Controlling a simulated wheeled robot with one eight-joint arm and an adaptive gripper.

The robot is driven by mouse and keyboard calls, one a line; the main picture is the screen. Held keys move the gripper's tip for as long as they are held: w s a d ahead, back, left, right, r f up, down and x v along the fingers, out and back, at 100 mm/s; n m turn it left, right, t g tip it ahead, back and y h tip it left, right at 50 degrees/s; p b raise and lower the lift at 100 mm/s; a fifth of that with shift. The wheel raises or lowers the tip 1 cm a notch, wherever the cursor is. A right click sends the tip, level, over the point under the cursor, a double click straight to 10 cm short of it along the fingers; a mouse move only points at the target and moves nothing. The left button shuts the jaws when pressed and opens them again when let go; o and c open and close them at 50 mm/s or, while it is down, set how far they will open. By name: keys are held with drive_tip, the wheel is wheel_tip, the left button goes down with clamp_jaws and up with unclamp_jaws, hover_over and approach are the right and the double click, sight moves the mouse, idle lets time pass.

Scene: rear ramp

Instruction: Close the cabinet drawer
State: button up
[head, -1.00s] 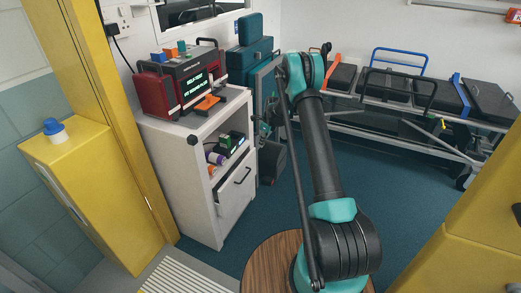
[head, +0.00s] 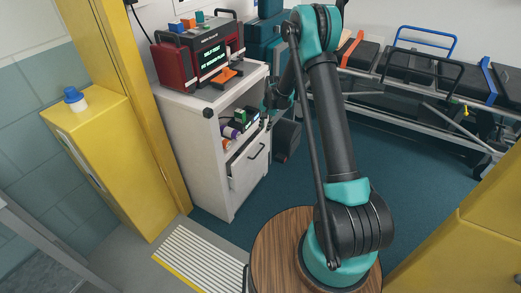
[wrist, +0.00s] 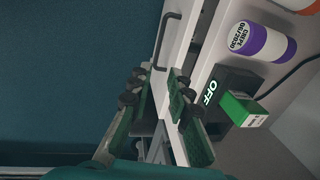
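The cabinet (head: 200,150) is white and stands left of my arm. Its drawer (head: 247,170) has a white front with a dark bar handle (head: 256,152) and stands partly out below an open shelf. The wrist view shows the handle (wrist: 167,38) beyond my fingertips, with a white edge running between the fingers. My gripper (wrist: 155,92) is open, its two fingers apart with nothing held. In the head view my gripper (head: 268,102) is small and partly hidden by my arm, near the cabinet's front right side. Whether a finger touches the drawer cannot be told.
On the shelf are a purple-white bottle (wrist: 262,42) and a dark box marked OFF (wrist: 215,92). A red and black device (head: 203,58) sits on top. A yellow cabinet (head: 105,160) is at left, a stretcher (head: 425,75) at right. Blue floor (head: 415,160) is clear between.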

sight(259, 152)
drive_tip(key=a+f, duration=0.1)
drive_tip(key=f, duration=0.4)
drive_tip(key=w+a+f, duration=0.1)
drive_tip(key=f, duration=1)
drive_tip(key=shift+w+a+f, duration=0.3)
drive_tip(key=shift+a+f, duration=0.1)
clamp_jaws()
